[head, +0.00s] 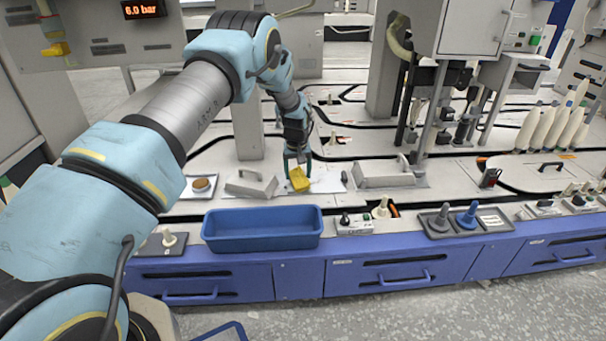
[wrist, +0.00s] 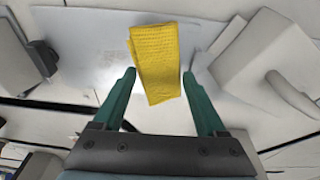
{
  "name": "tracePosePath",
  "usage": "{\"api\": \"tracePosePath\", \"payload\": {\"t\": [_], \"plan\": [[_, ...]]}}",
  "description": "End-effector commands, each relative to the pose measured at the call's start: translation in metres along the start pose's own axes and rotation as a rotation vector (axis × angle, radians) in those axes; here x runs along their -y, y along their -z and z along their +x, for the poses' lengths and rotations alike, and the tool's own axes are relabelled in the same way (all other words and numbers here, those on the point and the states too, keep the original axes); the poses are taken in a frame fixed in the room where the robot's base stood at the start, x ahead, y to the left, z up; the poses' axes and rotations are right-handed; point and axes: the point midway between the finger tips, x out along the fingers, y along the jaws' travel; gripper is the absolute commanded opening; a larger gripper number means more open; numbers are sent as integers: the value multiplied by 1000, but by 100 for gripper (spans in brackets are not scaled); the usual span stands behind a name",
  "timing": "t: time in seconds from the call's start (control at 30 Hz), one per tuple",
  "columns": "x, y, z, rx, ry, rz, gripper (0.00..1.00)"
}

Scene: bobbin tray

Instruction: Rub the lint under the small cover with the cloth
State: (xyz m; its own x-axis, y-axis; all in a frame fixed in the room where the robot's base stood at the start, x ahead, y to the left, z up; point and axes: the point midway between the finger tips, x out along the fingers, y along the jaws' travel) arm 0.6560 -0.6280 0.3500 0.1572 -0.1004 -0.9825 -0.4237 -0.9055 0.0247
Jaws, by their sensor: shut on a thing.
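My gripper (wrist: 158,75) has its green fingers closed on a folded yellow cloth (wrist: 155,60), one finger at each side. In the head view the cloth (head: 299,180) is low over a pale metal plate (head: 326,183); I cannot tell whether it touches. The small grey cover (head: 251,184) with a handle sits just left of the plate, off it. In the wrist view this cover (wrist: 250,60) is at the right, and the bare plate (wrist: 85,45) spreads around the cloth. I can make out no lint; the cloth and gripper hide part of the plate.
A larger grey cover (head: 388,175) with a handle stands to the right. A black knob (head: 344,177) is between it and the plate. An empty-looking blue tray (head: 262,240) lies in front. A small tray with a brown round thing (head: 201,184) is at the left.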

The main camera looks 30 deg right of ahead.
Motion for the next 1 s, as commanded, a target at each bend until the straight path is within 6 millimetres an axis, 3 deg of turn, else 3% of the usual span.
{"api": "tracePosePath", "payload": {"t": [0.03,0.37,1.0], "plan": [[24,-16,12,49,40,2,0],[25,-16,12,49,40,6,0],[17,-3,-48,40,30,3,0]]}}
